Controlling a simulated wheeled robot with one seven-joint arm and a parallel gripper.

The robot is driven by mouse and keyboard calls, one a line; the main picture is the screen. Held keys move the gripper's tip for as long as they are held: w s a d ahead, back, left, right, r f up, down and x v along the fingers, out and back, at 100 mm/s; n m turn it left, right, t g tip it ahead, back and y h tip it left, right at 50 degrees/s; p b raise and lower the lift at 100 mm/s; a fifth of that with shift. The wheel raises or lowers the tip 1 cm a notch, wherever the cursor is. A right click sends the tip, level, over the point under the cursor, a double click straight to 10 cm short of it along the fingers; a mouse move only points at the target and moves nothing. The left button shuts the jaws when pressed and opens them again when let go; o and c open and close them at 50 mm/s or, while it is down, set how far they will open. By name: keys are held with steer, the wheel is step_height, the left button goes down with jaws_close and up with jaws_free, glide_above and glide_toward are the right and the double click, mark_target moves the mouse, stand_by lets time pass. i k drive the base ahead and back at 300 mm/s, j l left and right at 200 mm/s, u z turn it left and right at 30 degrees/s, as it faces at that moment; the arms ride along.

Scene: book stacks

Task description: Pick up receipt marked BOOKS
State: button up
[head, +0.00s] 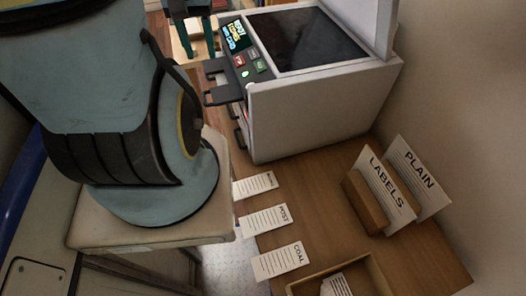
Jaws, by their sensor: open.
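Three white paper slips lie in a row along the left edge of the wooden desk. The nearest slip (279,261) reads COAL and the middle slip (264,220) reads POST. The farthest slip (254,186) lies close to the copier, and its word is too small to read. The slips' left ends seem to reach past the desk edge. No slip in view legibly reads BOOKS. My gripper does not show; only a large blue-grey part of my arm fills the left side.
A grey copier (310,108) with a button panel (243,62) stands behind the slips. A wooden holder (364,205) with LABELS (386,188) and PLAIN (418,178) sheets stands right. A wooden tray (373,270) with paper is in front. Bare desk (315,205) lies between.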

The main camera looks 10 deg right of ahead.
mark_target(249, 186)
steer(key=k+j+u, duration=0.1)
steer(key=j, duration=0.25)
steer(key=k+j, duration=0.25)
steer(key=j, duration=0.15)
steer(key=k+j+u, duration=0.15)
steer(key=j, duration=0.25)
steer(key=k+j, duration=0.2)
steer(key=j, duration=0.2)
steer(key=k+j+u, duration=0.15)
steer(key=j, duration=0.25)
steer(key=k+j+u, duration=0.1)
steer(key=j, duration=0.35)
